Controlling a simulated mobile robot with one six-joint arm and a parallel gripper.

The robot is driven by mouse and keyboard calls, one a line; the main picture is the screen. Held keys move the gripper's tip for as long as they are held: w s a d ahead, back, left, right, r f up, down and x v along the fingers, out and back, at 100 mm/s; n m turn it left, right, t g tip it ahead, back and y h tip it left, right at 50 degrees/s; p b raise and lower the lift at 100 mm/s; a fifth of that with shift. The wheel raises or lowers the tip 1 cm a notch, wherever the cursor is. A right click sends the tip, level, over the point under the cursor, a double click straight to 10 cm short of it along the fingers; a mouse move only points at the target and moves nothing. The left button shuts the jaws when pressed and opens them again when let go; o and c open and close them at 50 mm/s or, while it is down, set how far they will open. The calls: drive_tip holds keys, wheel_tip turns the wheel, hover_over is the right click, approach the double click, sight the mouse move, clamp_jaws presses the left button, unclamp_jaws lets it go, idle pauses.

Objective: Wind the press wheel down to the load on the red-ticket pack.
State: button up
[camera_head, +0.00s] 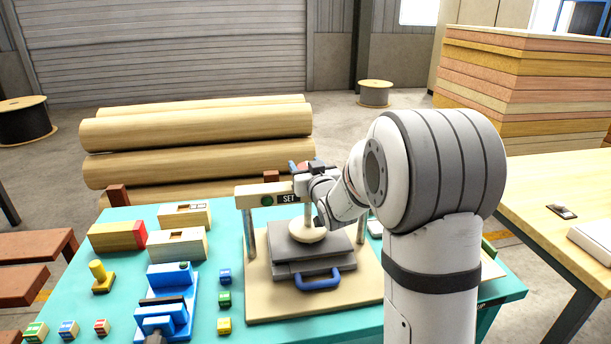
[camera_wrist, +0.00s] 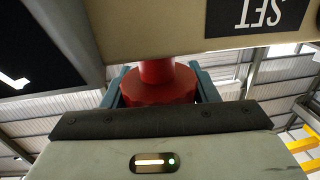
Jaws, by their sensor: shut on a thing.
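The press stands on a pale base board (camera_head: 265,306), with a cream beam (camera_head: 262,191) marked SET. Its round cream foot (camera_head: 307,235) is down on or just above a grey plate stack (camera_head: 291,250) with a blue handle (camera_head: 318,280). No red-ticketed pack shows between the plates. My gripper (camera_head: 303,167) is at the beam's top, mostly hidden by my arm in the head view. In the wrist view its two blue-grey fingers (camera_wrist: 162,88) are shut on a red cylindrical knob (camera_wrist: 158,85), seemingly part of the press wheel.
A wooden block with a red end (camera_head: 118,236) lies left on the teal table (camera_head: 255,221). Nearby are a blue fixture (camera_head: 166,308), a yellow knob piece (camera_head: 101,277) and several small coloured blocks. Logs (camera_head: 200,130) lie behind; another table (camera_head: 555,190) stands right.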

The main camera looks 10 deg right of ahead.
drive_tip(key=o, duration=1)
drive_tip(key=shift+c, duration=0.2)
drive_tip(key=s+d+b, duration=0.1)
drive_tip(key=s, duration=0.6)
drive_tip(key=shift+s, duration=0.35)
